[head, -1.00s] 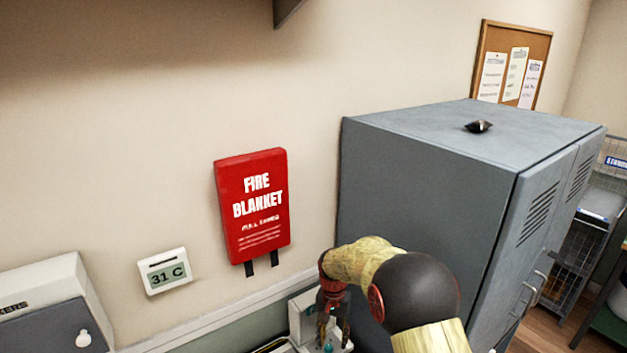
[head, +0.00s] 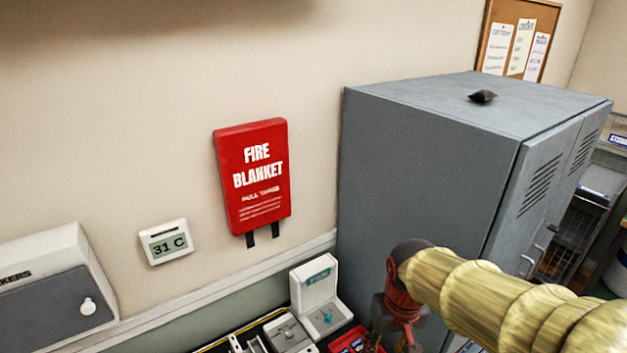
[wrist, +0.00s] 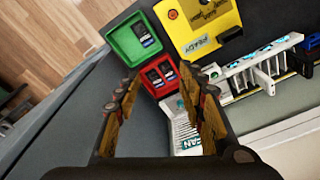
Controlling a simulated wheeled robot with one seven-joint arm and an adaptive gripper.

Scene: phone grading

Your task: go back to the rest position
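My gripper (wrist: 159,76) is open, with its two finger pads wide apart and nothing between them. In the head view my arm reaches in from the lower right and my gripper (head: 398,335) points down at the bottom edge, its fingertips cut off or hidden. In the wrist view a red tray (wrist: 177,87) with dark phones lies beyond the fingertips. A green tray (wrist: 113,36) with one dark phone is beside it. A yellow station (wrist: 225,15) stands beside the trays.
A grey locker (head: 430,170) stands close behind my arm. A white device (head: 318,290) stands on the bench left of my gripper. A fire blanket box (head: 252,175) and a thermometer (head: 165,242) hang on the wall. A white rack (wrist: 262,75) shows in the wrist view.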

